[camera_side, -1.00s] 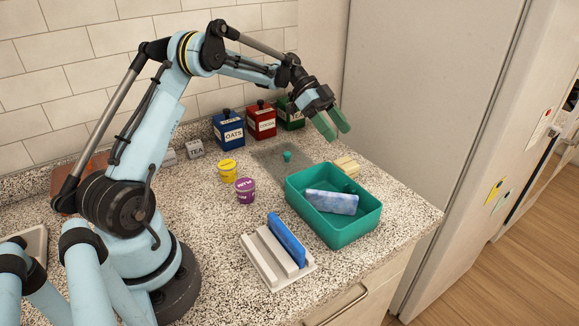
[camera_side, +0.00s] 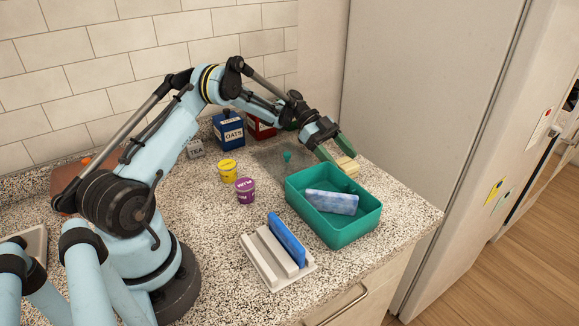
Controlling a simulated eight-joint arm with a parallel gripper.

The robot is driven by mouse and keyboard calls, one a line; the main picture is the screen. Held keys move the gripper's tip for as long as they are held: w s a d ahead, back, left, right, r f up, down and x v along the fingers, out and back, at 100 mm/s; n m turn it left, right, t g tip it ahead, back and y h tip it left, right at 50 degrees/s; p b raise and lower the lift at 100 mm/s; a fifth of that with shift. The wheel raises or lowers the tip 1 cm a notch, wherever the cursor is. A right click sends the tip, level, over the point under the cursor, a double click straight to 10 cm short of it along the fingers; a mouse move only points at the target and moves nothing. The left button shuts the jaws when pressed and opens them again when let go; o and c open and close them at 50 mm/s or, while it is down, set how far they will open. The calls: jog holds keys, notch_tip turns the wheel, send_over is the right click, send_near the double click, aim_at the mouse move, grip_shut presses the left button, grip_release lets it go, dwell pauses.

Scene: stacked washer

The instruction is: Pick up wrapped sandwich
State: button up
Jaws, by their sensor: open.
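A small pale yellow block (camera_side: 347,166), which looks like the wrapped sandwich, lies on the counter just behind the teal box's back right side. Its wrapping is too small to make out. My gripper (camera_side: 342,157) is open, with its green fingers spread and pointing down at the block. The fingertips are at or just above its far side and partly overlap it in the picture. I cannot tell whether they touch it. Nothing is held.
A teal box (camera_side: 366,222) holding a blue-and-white slab (camera_side: 331,202) stands close in front. A white rack (camera_side: 265,262) holds a blue panel (camera_side: 287,239). Purple (camera_side: 245,191) and yellow (camera_side: 227,172) tubs and canisters (camera_side: 229,131) stand left. The fridge (camera_side: 430,110) is right.

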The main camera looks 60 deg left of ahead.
jog(key=shift+d+f, duration=0.2)
jog(key=shift+d, duration=0.15)
jog(key=shift+c, duration=0.2)
jog(key=c, duration=0.9)
jog(key=shift+o, duration=0.2)
jog(key=shift+r, duration=0.1)
